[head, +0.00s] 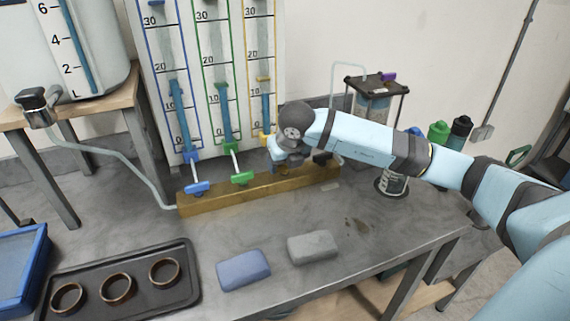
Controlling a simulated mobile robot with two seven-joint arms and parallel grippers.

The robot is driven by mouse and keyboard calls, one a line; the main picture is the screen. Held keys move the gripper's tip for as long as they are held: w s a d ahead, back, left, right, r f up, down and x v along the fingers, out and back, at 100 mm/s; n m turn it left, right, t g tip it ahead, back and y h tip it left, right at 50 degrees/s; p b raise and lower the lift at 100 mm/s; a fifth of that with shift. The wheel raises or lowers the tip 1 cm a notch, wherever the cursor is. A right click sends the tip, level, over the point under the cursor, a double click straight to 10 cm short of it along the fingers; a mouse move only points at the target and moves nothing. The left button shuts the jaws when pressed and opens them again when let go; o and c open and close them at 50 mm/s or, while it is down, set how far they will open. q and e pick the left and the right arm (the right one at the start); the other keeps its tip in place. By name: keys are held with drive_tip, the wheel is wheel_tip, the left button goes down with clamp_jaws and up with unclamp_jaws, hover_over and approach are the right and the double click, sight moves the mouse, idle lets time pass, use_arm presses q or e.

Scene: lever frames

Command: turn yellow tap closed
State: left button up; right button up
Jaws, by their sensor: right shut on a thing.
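The wooden manifold bar (230,196) lies on the bench and carries a row of taps. The yellow tap sits toward its right part, below the yellow-framed gauge tube (262,85); a yellow fitting (264,138) shows just left of my arm. My right gripper (281,163) is down at the bar, shut on the yellow tap. My wrist and fingers hide most of the tap, so its handle angle cannot be told. My left gripper is out of view.
The blue tap (196,188) and green tap (242,178) stand left of my right gripper. In front lie a blue sponge (243,270), a grey block (312,247) and a dark tray (130,304) with rings. A lidded stand (376,88) and bottles stand behind my arm.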

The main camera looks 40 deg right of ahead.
drive_tip(key=shift+m, duration=0.3)
drive_tip(key=o, duration=0.9)
drive_tip(key=v, duration=1.3)
drive_tip(key=shift+s+a+r+p, duration=0.1)
drive_tip(key=shift+r+p, duration=0.2)
drive_tip(key=shift+r, duration=0.1)
